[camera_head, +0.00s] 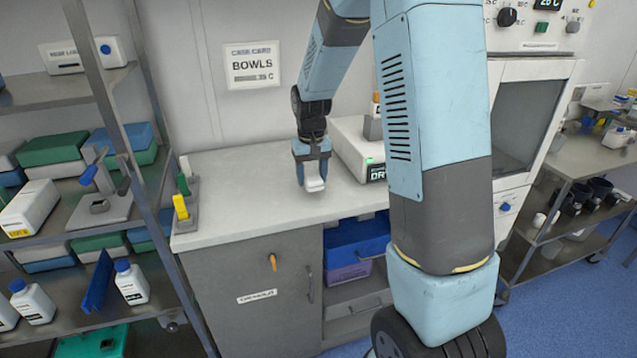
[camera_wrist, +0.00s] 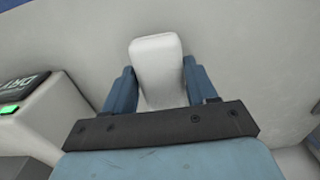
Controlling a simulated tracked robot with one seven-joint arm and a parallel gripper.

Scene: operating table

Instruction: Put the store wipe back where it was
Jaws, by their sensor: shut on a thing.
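A small white block-like thing with rounded corners, which looks like the wipe (camera_wrist: 157,70), sits between the two blue fingers of my gripper (camera_wrist: 160,88) in the wrist view. The fingers are shut on its sides. In the head view my gripper (camera_head: 312,177) points down over the white counter (camera_head: 245,165), with the white wipe (camera_head: 314,184) at its tips. I cannot tell whether the wipe touches the counter. No label shows on it.
A white device with a green display (camera_head: 362,150) stands close right of my gripper. Yellow and green handled items (camera_head: 182,208) stand at the counter's left end. A loaded shelf rack (camera_head: 75,205) is at left. The counter's middle is clear. Blue bins (camera_head: 355,240) sit below.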

